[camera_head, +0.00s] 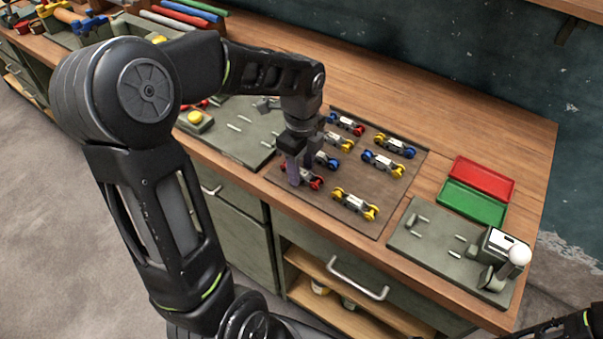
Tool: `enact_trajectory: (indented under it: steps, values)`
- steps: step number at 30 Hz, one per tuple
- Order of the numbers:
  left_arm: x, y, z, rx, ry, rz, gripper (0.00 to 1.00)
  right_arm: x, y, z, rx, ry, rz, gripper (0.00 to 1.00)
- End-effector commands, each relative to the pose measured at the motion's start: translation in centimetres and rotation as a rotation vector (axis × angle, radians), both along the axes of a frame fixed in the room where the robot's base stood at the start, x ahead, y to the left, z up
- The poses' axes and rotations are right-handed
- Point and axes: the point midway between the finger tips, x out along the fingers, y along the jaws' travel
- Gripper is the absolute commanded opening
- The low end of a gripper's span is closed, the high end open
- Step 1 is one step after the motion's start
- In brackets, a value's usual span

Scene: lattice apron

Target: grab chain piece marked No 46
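Several small chain pieces with coloured round ends lie on a brown mat (400,190) on the bench. A red-ended piece (315,182) is at the mat's front left, directly under and beside my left gripper (293,178), which points down and partly hides it. I cannot tell if the fingers touch or close on it. Near it are a blue-ended piece (328,161) and a yellow-ended piece (355,203). Farther back are a yellow and blue piece (383,164), another (395,146), a yellow one (341,140) and a red and blue one (345,123). Number labels are too small to read. My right gripper is out of view.
A red tray (482,179) and a green tray (471,203) lie right of the mat. Another plate (232,143) with a yellow button (195,117) is left. Tools lie at the far left.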

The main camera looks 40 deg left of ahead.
Motion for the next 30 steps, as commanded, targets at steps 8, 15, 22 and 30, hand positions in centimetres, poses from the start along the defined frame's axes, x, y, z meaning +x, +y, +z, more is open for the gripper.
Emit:
enact_trajectory:
  steps: [8, 15, 22, 30]
  values:
    - [0.00, 0.00, 0.01, 0.000, 0.000, 0.000, 0.18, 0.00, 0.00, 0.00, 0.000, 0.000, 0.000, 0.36]
    - [0.00, 0.00, 0.01, 0.000, 0.000, 0.000, 0.00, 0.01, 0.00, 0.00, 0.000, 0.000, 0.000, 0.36]
    - [0.00, 0.00, 0.01, 0.000, 0.000, 0.000, 0.00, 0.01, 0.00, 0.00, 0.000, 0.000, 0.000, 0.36]
    - [0.03, 0.00, 0.08, 0.000, -0.001, 0.000, 0.00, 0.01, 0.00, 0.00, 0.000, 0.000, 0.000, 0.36]
